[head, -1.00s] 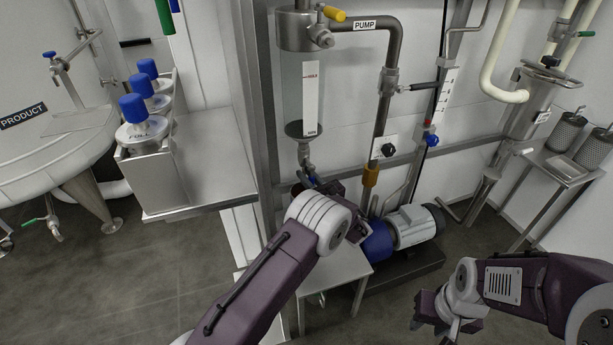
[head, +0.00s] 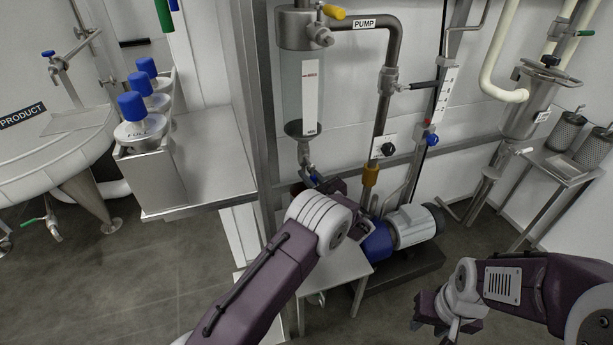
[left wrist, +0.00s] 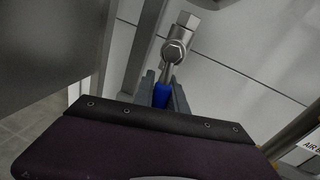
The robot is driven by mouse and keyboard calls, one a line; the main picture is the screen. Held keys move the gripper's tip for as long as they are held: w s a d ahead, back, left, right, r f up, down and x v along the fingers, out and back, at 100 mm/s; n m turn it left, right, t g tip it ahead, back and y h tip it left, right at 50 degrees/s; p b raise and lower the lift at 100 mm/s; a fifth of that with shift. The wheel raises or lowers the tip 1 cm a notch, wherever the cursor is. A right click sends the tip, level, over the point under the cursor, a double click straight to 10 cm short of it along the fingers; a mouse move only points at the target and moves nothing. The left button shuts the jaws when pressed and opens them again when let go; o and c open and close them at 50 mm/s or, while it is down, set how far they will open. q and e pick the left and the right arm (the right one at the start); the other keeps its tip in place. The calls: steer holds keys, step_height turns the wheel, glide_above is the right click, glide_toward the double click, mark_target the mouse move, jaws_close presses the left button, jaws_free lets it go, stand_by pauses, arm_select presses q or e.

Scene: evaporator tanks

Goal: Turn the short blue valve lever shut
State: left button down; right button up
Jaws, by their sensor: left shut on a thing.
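The short blue lever (left wrist: 161,95) sits between the two fingers of my left gripper (left wrist: 163,92) in the left wrist view. The gripper is shut on it. The lever hangs from a steel valve (left wrist: 174,50), with its far end hidden by the gripper body. In the head view the valve (head: 304,155) is under the clear sight-glass cylinder (head: 303,90), and my left gripper (head: 318,184) is just below it, partly hidden by my own wrist. My right gripper (head: 434,318) hangs at the lower right, empty, with its fingers apart.
A small steel table (head: 345,262) stands below the valve, beside the blue and grey pump motor (head: 410,225). A steel post (head: 258,120) rises left of the valve. The PUMP pipe (head: 383,100) runs to its right. A shelf with blue-capped bottles (head: 145,125) is at left.

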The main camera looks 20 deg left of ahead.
arm_select(q)
steer(key=w+d+r+n+h+b, duration=0.2)
steer(key=d+r+n+h+b, duration=0.1)
steer(key=n+b, duration=1)
steer(key=shift+w+d+r+n+t+h, duration=0.3)
steer(key=shift+w+d+r+n, duration=0.1)
steer(key=shift+d+r+n, duration=0.3)
steer(key=shift+a+r, duration=0.1)
steer(key=shift+r, duration=0.05)
steer(key=c, duration=1.3)
jaws_free()
steer(key=shift+c, duration=0.2)
steer(key=p+v, duration=0.2)
steer(key=v, duration=0.7)
steer(key=shift+p, duration=0.3)
